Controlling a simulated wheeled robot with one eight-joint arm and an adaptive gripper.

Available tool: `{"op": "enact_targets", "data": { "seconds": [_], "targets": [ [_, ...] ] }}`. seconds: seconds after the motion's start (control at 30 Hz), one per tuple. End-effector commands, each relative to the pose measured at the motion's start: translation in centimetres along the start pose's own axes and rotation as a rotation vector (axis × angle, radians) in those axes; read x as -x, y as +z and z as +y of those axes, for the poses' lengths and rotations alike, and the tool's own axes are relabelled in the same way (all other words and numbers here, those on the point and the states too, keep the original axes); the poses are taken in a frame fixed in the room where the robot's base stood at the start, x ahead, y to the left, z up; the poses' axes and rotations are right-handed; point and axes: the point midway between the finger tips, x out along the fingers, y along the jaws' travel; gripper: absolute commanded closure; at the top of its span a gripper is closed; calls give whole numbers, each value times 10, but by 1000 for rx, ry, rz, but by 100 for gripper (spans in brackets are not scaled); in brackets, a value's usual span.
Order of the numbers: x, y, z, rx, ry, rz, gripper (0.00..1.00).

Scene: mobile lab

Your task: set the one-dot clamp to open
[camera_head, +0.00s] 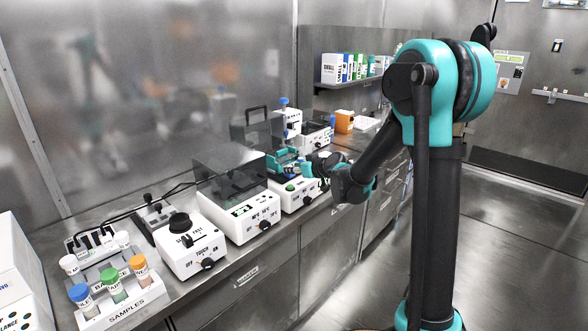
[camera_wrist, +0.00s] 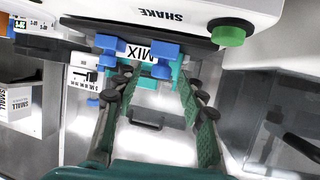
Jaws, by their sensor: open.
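A white device with a teal top part (camera_head: 283,160) stands on the bench in the head view. My gripper (camera_head: 314,170) is beside the right side of this top part. In the wrist view, my open gripper (camera_wrist: 158,82) has its green pads apart, with no object visibly held between them.
A white body labelled SHAKE (camera_wrist: 185,12) with a green knob (camera_wrist: 229,35) is close to the fingers. A dark-lidded instrument (camera_head: 230,170) stands left of the teal-topped device. A sample rack (camera_head: 125,300) is nearer on the bench. The floor at right is clear.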

Motion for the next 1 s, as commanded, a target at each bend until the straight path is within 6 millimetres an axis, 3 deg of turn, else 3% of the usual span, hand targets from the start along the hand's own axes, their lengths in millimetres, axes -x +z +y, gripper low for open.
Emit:
{"op": "enact_targets", "data": {
  "seconds": [0.27,0.7,1.0],
  "targets": [
    [9,0,0,0,1,0,59],
    [83,0,1,-1,2,0,59],
    [115,0,0,-1,1,0,59]
  ]
}}
